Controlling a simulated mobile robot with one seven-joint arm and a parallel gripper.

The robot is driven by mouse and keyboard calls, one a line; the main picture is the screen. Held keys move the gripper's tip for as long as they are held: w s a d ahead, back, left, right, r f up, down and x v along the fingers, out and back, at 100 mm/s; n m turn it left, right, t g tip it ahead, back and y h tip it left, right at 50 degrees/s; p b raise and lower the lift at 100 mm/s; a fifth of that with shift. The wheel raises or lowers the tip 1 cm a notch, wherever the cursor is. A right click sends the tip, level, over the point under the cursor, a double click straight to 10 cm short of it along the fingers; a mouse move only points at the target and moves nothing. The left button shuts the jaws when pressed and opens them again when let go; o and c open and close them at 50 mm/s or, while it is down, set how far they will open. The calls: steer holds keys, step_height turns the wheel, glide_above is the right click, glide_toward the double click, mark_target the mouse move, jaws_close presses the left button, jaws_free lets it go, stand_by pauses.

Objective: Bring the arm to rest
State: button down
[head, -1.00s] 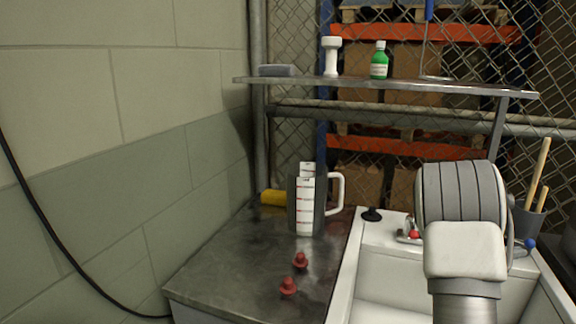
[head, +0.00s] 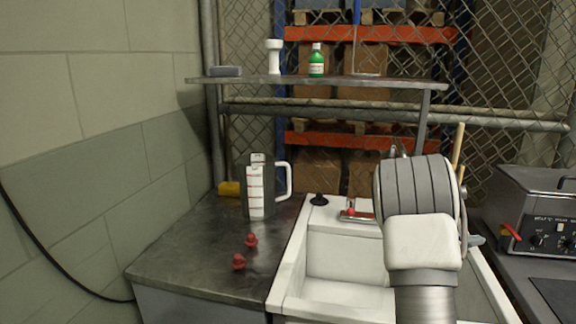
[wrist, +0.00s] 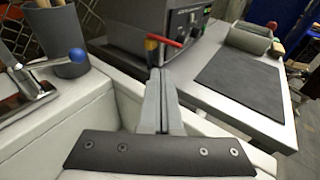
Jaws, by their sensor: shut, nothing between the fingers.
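My arm rises over the white sink at the right in the head view, and its pale links hide part of the basin. My gripper (wrist: 161,75) shows in the wrist view with its two grey fingers together and nothing between them. It hangs above the white sink (wrist: 105,100), with its tips toward the grey box-shaped device (wrist: 165,35) beyond. In the head view the fingers are hidden behind my arm.
A shelf (head: 330,82) above holds a green bottle (head: 317,62). A dark mat (wrist: 240,83) lies right of the sink. The tap (wrist: 35,85) stands at left.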

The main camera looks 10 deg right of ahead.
steer(key=s+a+r+m+g+y+p, duration=0.2)
steer(key=s+a+r+m+y+p, duration=0.3)
steer(key=s+a+r+m, duration=0.65)
steer(key=s+a+r+m+t+y+p, duration=0.1)
steer(key=s+a+r+m+y+p, duration=0.1)
steer(key=a, duration=0.9)
steer(key=s+a+r+m+t+y+p, duration=0.2)
steer(key=s+a+y, duration=0.3)
steer(key=a, duration=0.5)
steer(key=s+a+r+m+t+y+p, duration=0.1)
steer(key=s+a+r+m+y+p, duration=0.1)
steer(key=s+a, duration=0.5)
steer(key=a+r+m+y, duration=0.1)
steer(key=a+r+m, duration=0.1)
steer(key=a, duration=0.2)
steer(key=shift+a+r+m+t+y+p, duration=0.15)
steer(key=shift+a+m+t+y+p, duration=0.15)
steer(key=shift+m+p, duration=0.1)
